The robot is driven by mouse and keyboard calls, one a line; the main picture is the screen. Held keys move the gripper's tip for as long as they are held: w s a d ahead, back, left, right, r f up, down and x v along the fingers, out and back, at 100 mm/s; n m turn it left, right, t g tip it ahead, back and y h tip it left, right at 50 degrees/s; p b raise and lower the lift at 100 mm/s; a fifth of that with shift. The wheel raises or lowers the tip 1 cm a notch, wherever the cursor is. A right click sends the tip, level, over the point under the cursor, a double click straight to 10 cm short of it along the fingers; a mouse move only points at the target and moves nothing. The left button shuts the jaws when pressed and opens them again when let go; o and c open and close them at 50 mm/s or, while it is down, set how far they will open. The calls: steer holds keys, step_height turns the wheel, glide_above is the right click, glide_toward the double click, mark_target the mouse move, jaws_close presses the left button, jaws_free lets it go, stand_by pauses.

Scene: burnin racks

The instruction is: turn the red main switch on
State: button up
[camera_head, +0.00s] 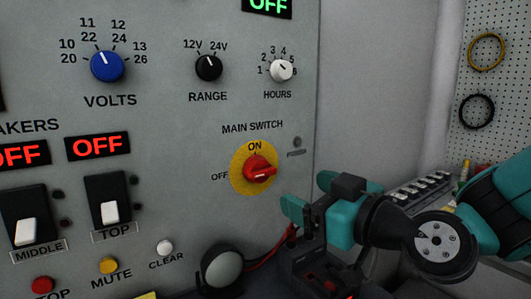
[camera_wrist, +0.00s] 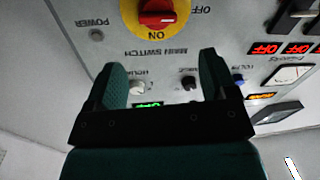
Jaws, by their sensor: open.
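The main switch is a red rotary handle (camera_head: 260,168) on a yellow disc (camera_head: 238,180), on the grey panel. ON is printed at the top of the disc and OFF beside its left edge. The handle lies roughly level, in line with the OFF side rather than upright toward ON. The wrist view shows the red handle (camera_wrist: 158,19) upside down at the top edge, partly cut off. My gripper (camera_head: 308,195) is open and empty, to the lower right of the switch and apart from it. In the wrist view, its fingers (camera_wrist: 160,72) stand apart below the switch.
Above the switch are the blue volts knob (camera_head: 107,66), black range knob (camera_head: 208,68) and white hours knob (camera_head: 281,70). Breaker rockers (camera_head: 109,211) sit lower left, with red OFF displays (camera_head: 98,146). A round dark-rimmed part (camera_head: 222,268) stands below the switch.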

mark_target(267, 174)
steer(key=p+x, duration=0.9)
steer(key=x, duration=0.2)
steer(key=shift+w+d+r, duration=0.1)
steer(key=shift+w, duration=0.25)
steer(key=shift+w+a, duration=0.25)
steer(key=shift+w, duration=0.05)
steer(key=shift+h, duration=0.3)
steer(key=c, duration=0.7)
